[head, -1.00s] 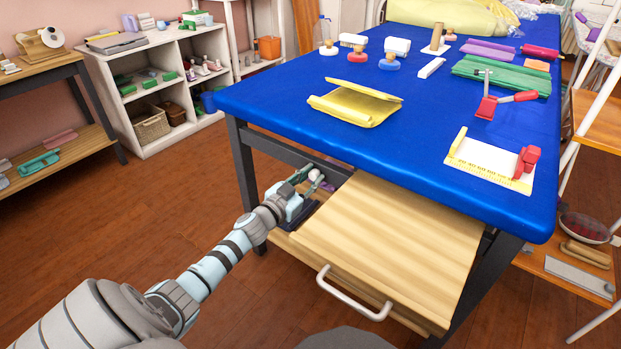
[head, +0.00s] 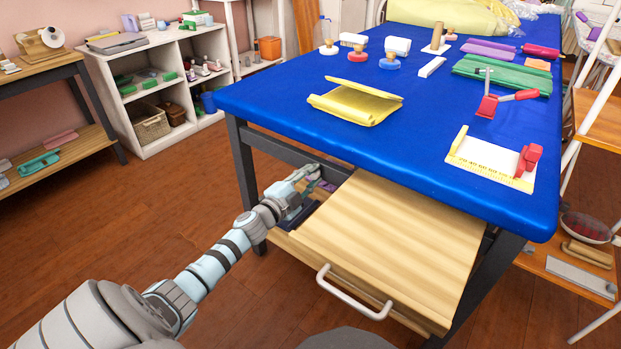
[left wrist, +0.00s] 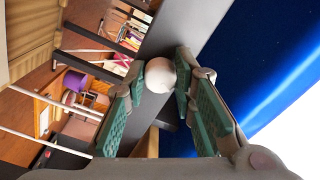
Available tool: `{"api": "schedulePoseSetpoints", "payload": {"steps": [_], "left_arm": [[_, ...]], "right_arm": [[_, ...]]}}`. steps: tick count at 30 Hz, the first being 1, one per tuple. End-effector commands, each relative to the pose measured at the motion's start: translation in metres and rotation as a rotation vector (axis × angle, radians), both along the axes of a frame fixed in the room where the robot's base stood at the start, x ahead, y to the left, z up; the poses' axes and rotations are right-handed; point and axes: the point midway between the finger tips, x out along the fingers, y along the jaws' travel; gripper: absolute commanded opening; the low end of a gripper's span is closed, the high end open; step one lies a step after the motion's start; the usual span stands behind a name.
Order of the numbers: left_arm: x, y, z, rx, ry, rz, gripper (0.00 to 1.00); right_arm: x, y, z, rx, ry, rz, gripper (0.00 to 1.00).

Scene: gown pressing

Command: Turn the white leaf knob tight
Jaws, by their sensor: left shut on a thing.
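The white knob (left wrist: 160,75) is a small round ball in the left wrist view, set close to a grey bar (left wrist: 190,30) of the table frame. My left gripper (left wrist: 159,70) has its green-padded fingers on either side of the knob and is shut on it. In the head view my left gripper (head: 309,180) is below the table's left edge, beside the pulled-out wooden panel. There the gripper mostly hides the knob. My right gripper is not in view.
The wooden panel (head: 390,240) with a white handle (head: 352,297) sticks out from under the blue-topped table (head: 300,95). A dark table leg (head: 243,170) stands left of my gripper. A folded yellow cloth (head: 355,102) lies on the table. The floor at left is clear.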

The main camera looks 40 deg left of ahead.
Motion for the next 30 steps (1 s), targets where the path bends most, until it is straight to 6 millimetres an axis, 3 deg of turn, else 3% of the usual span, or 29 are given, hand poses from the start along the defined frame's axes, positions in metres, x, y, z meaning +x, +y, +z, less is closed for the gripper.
{"api": "schedulePoseSetpoints", "payload": {"steps": [10, 25, 26, 29, 30], "left_arm": [[-0.0010, 0.0010, -0.0031, 0.131, 0.010, 0.002, 0.00], [-0.0008, 0.0006, -0.0030, 0.148, 0.010, 0.002, 0.00], [-0.0008, 0.0006, -0.0030, 0.147, 0.010, 0.002, 0.29], [-0.0004, 0.0001, -0.0024, 0.147, 0.008, 0.001, 0.44], [-0.0001, -0.0003, -0.0021, 0.147, 0.008, 0.000, 0.44]], "right_arm": [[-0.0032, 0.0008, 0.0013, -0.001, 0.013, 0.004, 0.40], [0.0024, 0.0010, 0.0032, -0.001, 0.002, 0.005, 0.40], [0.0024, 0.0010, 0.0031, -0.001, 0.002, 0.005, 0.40], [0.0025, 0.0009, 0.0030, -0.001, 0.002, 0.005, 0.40], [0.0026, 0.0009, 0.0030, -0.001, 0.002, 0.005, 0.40]]}}
